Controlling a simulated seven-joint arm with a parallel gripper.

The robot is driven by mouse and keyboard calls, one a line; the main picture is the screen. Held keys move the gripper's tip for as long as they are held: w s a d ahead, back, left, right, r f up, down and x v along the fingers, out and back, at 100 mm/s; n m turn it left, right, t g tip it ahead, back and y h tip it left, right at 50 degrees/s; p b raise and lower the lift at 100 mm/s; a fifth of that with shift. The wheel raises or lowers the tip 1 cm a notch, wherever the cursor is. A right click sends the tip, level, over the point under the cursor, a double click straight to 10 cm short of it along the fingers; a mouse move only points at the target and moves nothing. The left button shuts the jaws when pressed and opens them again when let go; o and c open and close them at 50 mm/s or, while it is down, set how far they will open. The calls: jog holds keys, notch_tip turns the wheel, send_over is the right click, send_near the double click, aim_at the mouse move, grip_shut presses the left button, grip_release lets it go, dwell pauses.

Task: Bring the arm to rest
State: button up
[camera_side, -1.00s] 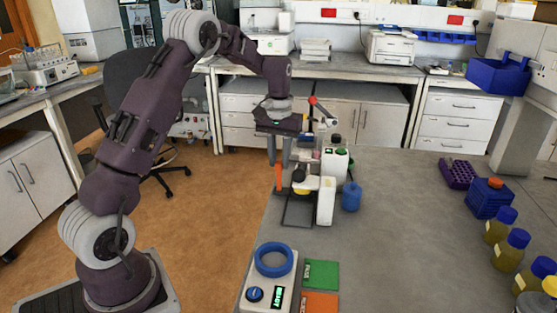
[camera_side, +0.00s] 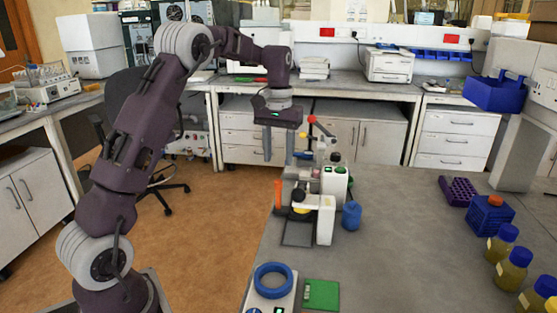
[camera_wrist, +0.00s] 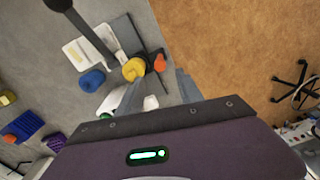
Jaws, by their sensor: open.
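My gripper (camera_side: 278,160) hangs pointing down, behind and above the small bench station, at the left edge of the grey bench (camera_side: 400,220). Its two grey fingers are apart with nothing between them. In the wrist view my gripper (camera_wrist: 158,90) also shows its fingers spread, over the bench edge. The station, a white and green tablet-press-like device (camera_side: 327,218) with a yellow knob (camera_side: 300,210) and a red-tipped lever (camera_side: 312,119), stands below and apart from the fingers.
A blue ring (camera_side: 274,281) sits on a white instrument in front, beside a green pad (camera_side: 321,294). A purple rack (camera_side: 458,191), a blue box (camera_side: 490,215) and several yellow bottles stand at right. The bench middle is clear.

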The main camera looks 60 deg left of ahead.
jog(key=s+d+r+m+t, duration=0.3)
jog(key=s+d+r, duration=0.8)
jog(key=s+d, duration=0.25)
jog(key=s+d+f+m+t, duration=0.1)
jog(key=s+d+f+m, duration=0.1)
jog(key=s, duration=0.5)
jog(key=s+d+f+m+t, duration=0.1)
jog(key=s+d, duration=0.3)
jog(key=s, duration=0.4)
jog(key=shift+s+d+f+m+t, duration=0.3)
jog(key=shift+d+f+m, duration=0.1)
jog(key=shift+f, duration=0.45)
jog(key=shift+a, duration=0.1)
